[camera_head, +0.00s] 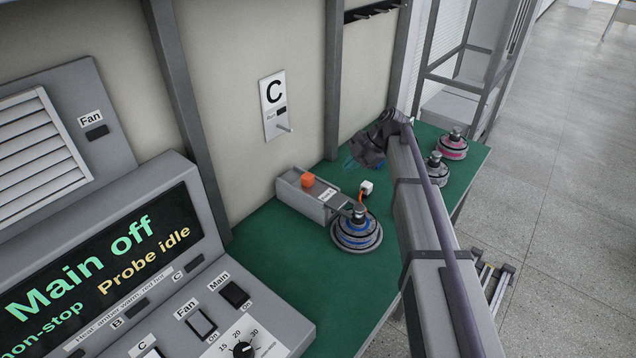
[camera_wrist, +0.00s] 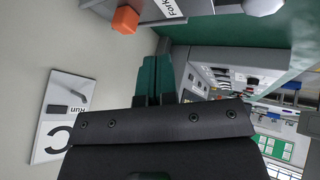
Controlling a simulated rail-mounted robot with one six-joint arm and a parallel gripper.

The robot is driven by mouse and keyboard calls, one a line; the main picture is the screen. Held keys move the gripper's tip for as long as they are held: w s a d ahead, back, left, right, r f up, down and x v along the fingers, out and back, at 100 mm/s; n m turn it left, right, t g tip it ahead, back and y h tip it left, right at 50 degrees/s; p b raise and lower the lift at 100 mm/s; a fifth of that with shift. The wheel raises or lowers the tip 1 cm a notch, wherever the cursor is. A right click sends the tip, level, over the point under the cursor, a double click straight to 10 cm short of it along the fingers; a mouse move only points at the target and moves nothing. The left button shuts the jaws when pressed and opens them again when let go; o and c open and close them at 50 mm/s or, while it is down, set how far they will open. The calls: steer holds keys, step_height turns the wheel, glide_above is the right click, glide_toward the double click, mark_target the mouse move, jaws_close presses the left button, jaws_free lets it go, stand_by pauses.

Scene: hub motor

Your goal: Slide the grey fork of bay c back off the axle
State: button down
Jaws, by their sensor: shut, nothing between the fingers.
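The grey fork (camera_head: 341,202) of bay c reaches from its grey housing (camera_head: 298,199) to the axle (camera_head: 359,211) of the blue-ringed hub motor (camera_head: 357,236). The fork's end is at the axle; its exact fit is too small to tell. An orange knob (camera_head: 308,180) stands on the fork unit and also shows in the wrist view (camera_wrist: 125,20), beside a "Fork" label (camera_wrist: 171,8). My gripper (camera_head: 350,163) is behind the fork unit, near the wall, apart from the knob. In the wrist view its green fingers (camera_wrist: 157,66) are together and empty.
The C sign (camera_head: 274,104) with a peg is on the wall above. A small white block (camera_head: 367,187) with an orange lead stands near the axle. The console (camera_head: 150,290) fills the lower left.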

steer(key=n, duration=0.2)
steer(key=b, duration=0.9)
glide_toward(309, 188)
steer(key=f, duration=0.1)
steer(key=s+f, duration=0.1)
steer(key=f, duration=0.1)
steer(key=s+f, duration=0.1)
steer(key=f, duration=0.1)
steer(key=shift+s+a+f, duration=0.1)
steer(key=shift+s+f, duration=0.1)
steer(key=shift+f, duration=0.05)
steer(key=shift+w+a+r+p, duration=0.25)
steer(key=shift+w+a+r, duration=0.05)
steer(key=shift+w+a, duration=0.25)
steer(key=shift+w+a+r+p, duration=0.25)
steer(key=shift+w+a, duration=0.2)
steer(key=shift+a, duration=0.05)
steer(key=shift+w+a, duration=0.25)
steer(key=shift+a, duration=0.15)
steer(key=w+a, duration=0.2)
steer(key=a, duration=0.1)
steer(key=w+a, duration=0.2)
steer(key=w, duration=0.1)
steer(key=shift+a+r, duration=0.1)
steer(key=shift+a, duration=0.3)
